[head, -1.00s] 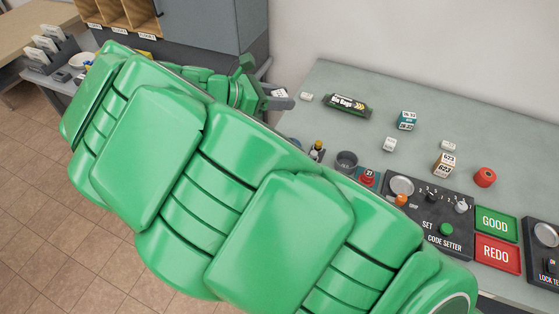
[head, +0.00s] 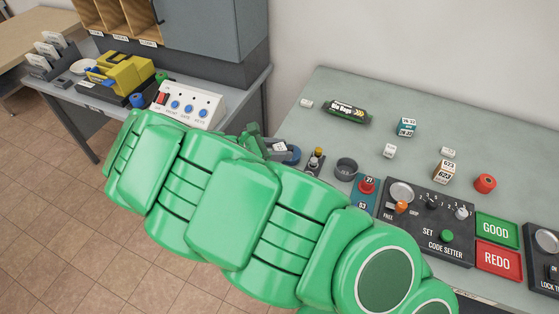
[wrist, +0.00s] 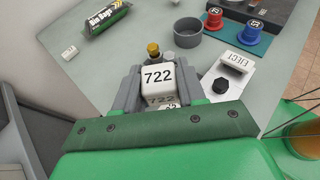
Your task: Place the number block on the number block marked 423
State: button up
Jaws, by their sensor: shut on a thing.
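My gripper (wrist: 160,90) is shut on a white block marked 722 (wrist: 157,74), seen between its fingers in the wrist view. A tan and white number block (head: 445,171) stands at the right of the table, well apart from my gripper. Its digits look like 623 or 423; I cannot tell which. A teal and white number block (head: 405,127) stands farther back, its digits too small to read.
A dark grey bowl (head: 346,168), a red knob (head: 367,185) and the code setter panel (head: 428,225) line the front. The table's middle is mostly clear.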

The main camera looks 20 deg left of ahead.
jog(key=shift+f, duration=2.3)
jog(key=shift+f, duration=0.1)
jog(key=o, duration=1)
jog(key=v, duration=1.2)
